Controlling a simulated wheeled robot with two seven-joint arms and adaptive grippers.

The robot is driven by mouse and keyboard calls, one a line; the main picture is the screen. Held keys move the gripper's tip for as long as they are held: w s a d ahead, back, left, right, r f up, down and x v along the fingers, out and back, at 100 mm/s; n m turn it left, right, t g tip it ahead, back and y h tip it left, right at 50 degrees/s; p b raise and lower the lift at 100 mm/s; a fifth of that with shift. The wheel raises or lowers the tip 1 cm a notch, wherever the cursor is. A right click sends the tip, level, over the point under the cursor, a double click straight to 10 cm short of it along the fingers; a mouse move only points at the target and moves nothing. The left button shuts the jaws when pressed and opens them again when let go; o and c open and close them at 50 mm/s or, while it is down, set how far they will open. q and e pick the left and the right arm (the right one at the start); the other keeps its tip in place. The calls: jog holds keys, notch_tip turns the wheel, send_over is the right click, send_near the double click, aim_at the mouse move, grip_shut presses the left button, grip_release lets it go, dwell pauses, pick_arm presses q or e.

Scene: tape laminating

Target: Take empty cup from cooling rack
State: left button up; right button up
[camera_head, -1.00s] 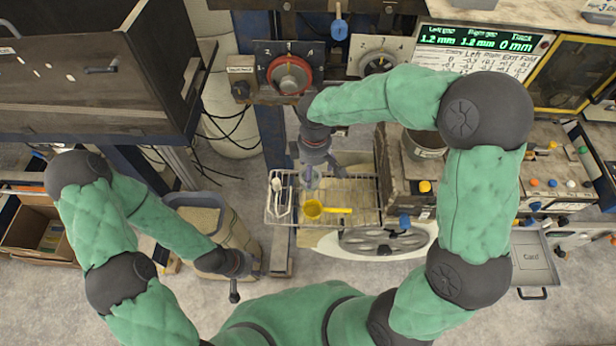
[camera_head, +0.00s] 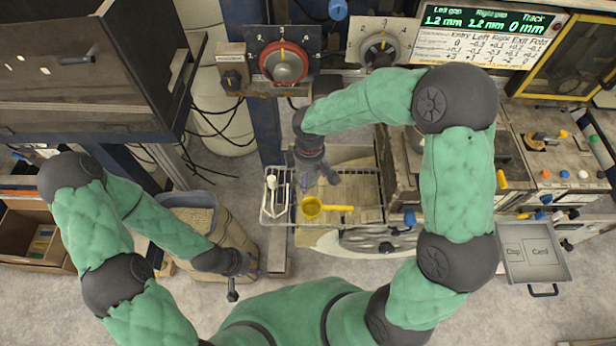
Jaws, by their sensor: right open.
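The wire cooling rack (camera_head: 365,190) stands in the middle, below the dials. My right gripper (camera_head: 318,181) is open and points down over the rack's back left part. The gripper hides the rack right beneath it, and I cannot clearly make out an empty cup there. A yellow scoop-like cup with a handle (camera_head: 335,208) lies on the rack, just in front of the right gripper. My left gripper (camera_head: 233,289) hangs low at the left, away from the rack, with nothing visible in it. I cannot tell whether its jaws are open or shut.
A white-handled tool (camera_head: 271,183) is at the rack's left edge. A bin (camera_head: 195,200) stands left of the rack. A dark machine block (camera_head: 398,170) borders the rack on the right. A grey divided tray (camera_head: 535,253) is at the far right. Dials (camera_head: 283,64) rise behind.

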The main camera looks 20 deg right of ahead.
jog(key=shift+f, duration=0.65)
jog(key=shift+c, duration=0.4)
jog(key=c, duration=0.9)
jog(key=shift+r, duration=0.2)
